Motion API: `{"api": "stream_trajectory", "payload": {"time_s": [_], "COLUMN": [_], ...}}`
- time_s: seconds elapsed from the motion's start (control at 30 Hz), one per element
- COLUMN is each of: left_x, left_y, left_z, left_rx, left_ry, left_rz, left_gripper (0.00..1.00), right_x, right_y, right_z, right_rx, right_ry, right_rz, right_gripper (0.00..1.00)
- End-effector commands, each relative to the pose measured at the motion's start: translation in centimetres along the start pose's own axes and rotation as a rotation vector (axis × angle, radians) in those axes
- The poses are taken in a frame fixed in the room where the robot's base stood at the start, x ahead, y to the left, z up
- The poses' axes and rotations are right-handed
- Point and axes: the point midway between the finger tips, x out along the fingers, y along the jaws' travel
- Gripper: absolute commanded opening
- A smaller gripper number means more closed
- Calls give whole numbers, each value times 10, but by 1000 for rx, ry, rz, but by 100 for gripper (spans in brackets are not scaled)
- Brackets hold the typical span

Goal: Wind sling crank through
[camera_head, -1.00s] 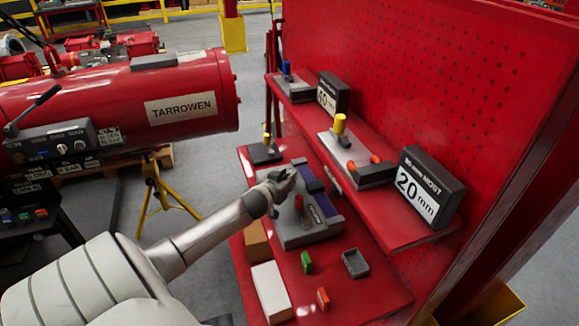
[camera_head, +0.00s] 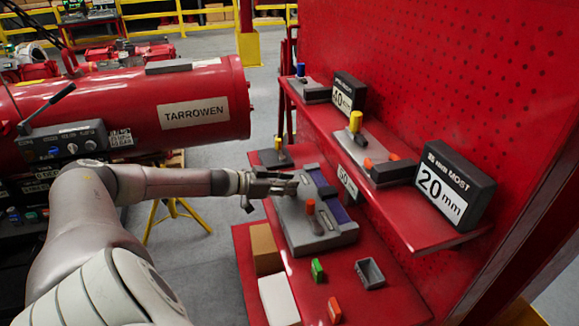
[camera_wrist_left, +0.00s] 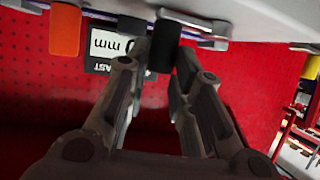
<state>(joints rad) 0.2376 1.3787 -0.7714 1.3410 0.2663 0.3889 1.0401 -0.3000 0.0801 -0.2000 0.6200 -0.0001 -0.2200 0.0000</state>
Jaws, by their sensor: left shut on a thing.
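A grey device (camera_head: 310,241) with a blue strip lies on the lower red shelf in the head view. An orange-topped lever (camera_head: 310,207) stands on it. My left gripper (camera_head: 285,186) is at the device's upper left edge. In the left wrist view its fingers close around the lower part of a dark cylindrical knob (camera_wrist_left: 163,42), which looks like the crank handle and hangs from the device's pale plate (camera_wrist_left: 255,18). The orange grip (camera_wrist_left: 65,30) is left of it, apart from the fingers. The crank's arm is mostly hidden. My right gripper is in neither view.
The upper shelf (camera_head: 430,237) holds similar devices and a 20 mm sign (camera_head: 452,186). A green block (camera_head: 318,270), an orange block (camera_head: 334,310), a small grey tray (camera_head: 370,273) and boxes (camera_head: 265,249) lie nearby. A red tank (camera_head: 190,113) stands left.

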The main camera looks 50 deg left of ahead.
Motion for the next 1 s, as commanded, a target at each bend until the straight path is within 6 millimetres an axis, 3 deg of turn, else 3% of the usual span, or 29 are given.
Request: {"api": "stream_trajectory", "payload": {"time_s": [0.03, 0.5, 1.0], "left_x": [0, -12, -17], "left_y": [-4, -16, -27], "left_z": [2, 5, 5], "left_rx": [17, 121, 193], "left_ry": [8, 8, 12], "left_rz": [22, 283, 446], "left_gripper": [0, 0, 0], "right_x": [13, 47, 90], "right_y": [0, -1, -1], "right_z": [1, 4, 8], "right_rx": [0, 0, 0], "right_ry": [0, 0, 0], "right_rz": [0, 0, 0], "right_gripper": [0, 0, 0]}}
